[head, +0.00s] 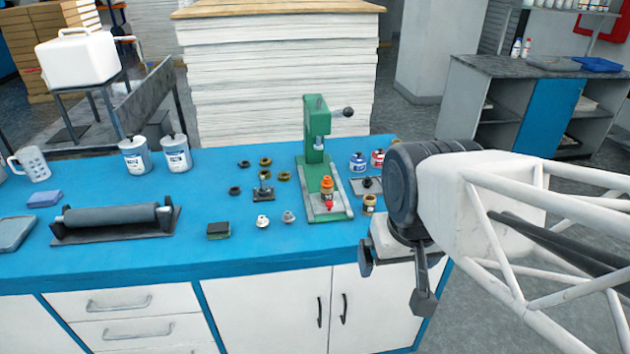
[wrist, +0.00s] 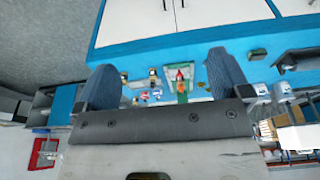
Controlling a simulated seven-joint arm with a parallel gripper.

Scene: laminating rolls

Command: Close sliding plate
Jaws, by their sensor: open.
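A green hand press (head: 316,130) with a black-knobbed lever stands upright on the blue table. At its foot is a green-and-grey plate (head: 325,212) reaching toward the table's front edge. An orange-capped bottle (head: 327,190) and a small red piece (head: 329,205) stand on or over this plate. I cannot tell which part slides or how far out it is. My gripper (head: 395,277) is open and empty, in front of the table's right part, apart from the press. In the wrist view the plate (wrist: 181,86) shows small between the two spread fingers.
A roller on a stand (head: 110,218) and two white-and-blue cans (head: 176,153) are on the left. Several small rings and knobs lie left of the press. Small jars (head: 358,162) stand right of it, close to my arm. The table's front strip is mostly clear.

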